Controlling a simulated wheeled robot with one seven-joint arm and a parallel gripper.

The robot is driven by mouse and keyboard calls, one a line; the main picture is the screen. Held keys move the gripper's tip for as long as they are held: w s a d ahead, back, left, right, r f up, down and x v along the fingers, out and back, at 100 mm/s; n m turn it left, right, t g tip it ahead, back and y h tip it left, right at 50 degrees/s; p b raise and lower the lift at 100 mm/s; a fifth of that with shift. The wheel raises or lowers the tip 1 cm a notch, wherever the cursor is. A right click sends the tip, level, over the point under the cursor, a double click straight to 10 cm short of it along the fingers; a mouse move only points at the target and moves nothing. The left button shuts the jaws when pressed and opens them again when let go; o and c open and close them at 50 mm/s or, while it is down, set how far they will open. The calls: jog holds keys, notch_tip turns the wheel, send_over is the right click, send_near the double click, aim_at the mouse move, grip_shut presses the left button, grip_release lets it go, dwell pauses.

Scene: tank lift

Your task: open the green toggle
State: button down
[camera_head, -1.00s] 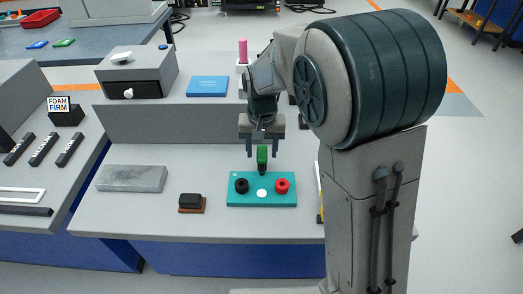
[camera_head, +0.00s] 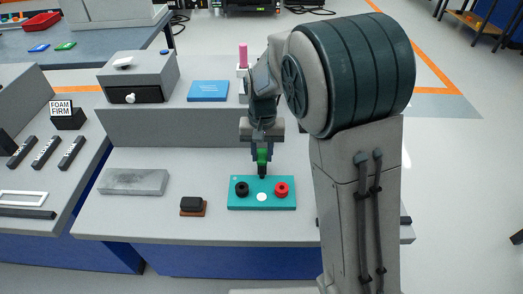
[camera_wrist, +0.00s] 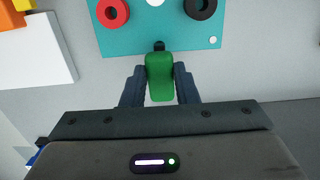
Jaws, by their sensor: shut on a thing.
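The green toggle (camera_head: 262,157) stands at the back edge of a teal panel (camera_head: 261,206) on the bench. My gripper (camera_head: 262,152) is over it from above, with its fingers shut on the toggle's green handle. In the wrist view the green toggle (camera_wrist: 160,76) lies between the two dark fingertips of my gripper (camera_wrist: 160,84), and its dark stem meets the edge of the teal panel (camera_wrist: 130,38). The fingers hide part of the handle in the head view.
The panel also bears a black knob (camera_head: 242,189), a red knob (camera_head: 281,189) and a white button (camera_head: 262,197). A black block on a brown base (camera_head: 193,206) and a grey slab (camera_head: 134,181) lie to the left. A drawer box (camera_head: 138,80) and blue book (camera_head: 208,91) stand behind.

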aim_at(262, 149)
jog(key=w+g+p, duration=0.1)
jog(key=p, duration=0.1)
jog(key=w+r+g+p, duration=0.1)
jog(key=p, duration=0.1)
jog(key=shift+r+g+p, duration=0.1)
jog(key=shift+g+p, duration=0.2)
jog(key=shift+p, duration=0.1)
jog(key=w+g+p, duration=0.2)
jog(key=g+p, duration=0.1)
jog(key=p, duration=0.1)
jog(key=shift+w+f, duration=0.2)
jog(key=c, duration=1.1)
grip_release()
jog(key=s+d+r+b, duration=0.1)
jog(key=d+r, duration=0.2)
jog(key=s+d+r+b, duration=0.1)
jog(key=d+r, duration=0.3)
jog(key=s+d+r+b, duration=0.1)
jog(key=d+r, duration=0.3)
jog(key=shift+s+d, duration=0.15)
jog(key=shift+s, duration=0.05)
